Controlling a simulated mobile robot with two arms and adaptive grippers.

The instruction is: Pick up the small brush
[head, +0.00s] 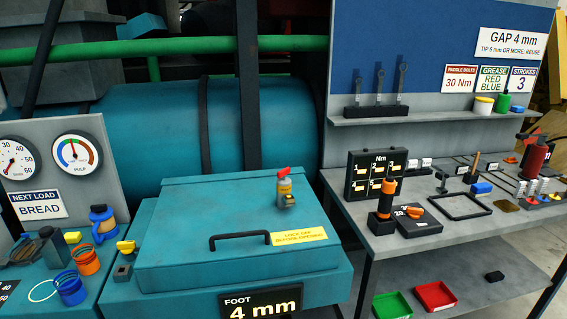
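A small upright item with a thin brown handle (476,162) stands on the grey workbench at the right, its lower end at a dark base. It may be the small brush, but it is too small to tell for sure. No other clear brush shows. Neither of my grippers is in the head view.
The grey workbench (420,240) holds a black Nm board (374,177), an orange-topped tool (385,200), a black frame (459,206) and a red pump-like device (536,158). A teal lidded box (200,225) stands in the middle. Red (435,296) and green (392,305) trays lie below.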

